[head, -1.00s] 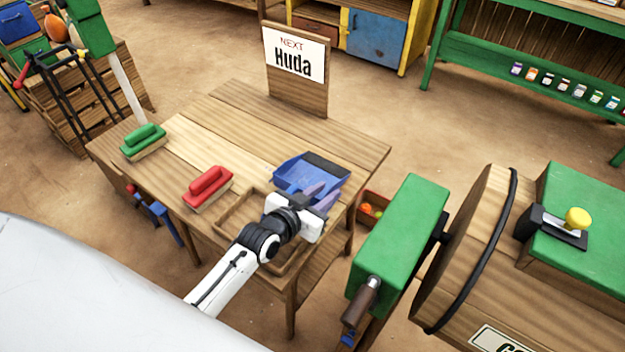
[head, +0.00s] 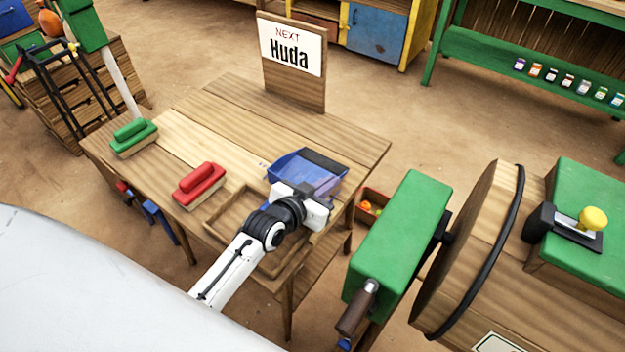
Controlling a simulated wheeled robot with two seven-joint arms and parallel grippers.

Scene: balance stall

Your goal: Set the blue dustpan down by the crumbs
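The blue dustpan (head: 291,167), with a dark strip along its far edge, is at the right part of the wooden table (head: 235,110). My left gripper (head: 326,187) is at the near side of the dustpan, its purplish fingers overlapping the pan's near right corner. The wrist hides the pan's near part and any handle, so I cannot tell whether the fingers are closed on it, nor whether the pan rests fully on the table. A few tiny pale specks, possibly crumbs (head: 262,164), lie just left of the pan. My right gripper is not in view.
A red brush (head: 199,184) and a green brush (head: 133,137) lie on the left of the table. A shallow wooden tray (head: 222,226) is under my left forearm. A name sign (head: 291,48) stands at the back edge. A green box with a crank (head: 403,235) stands close on the right.

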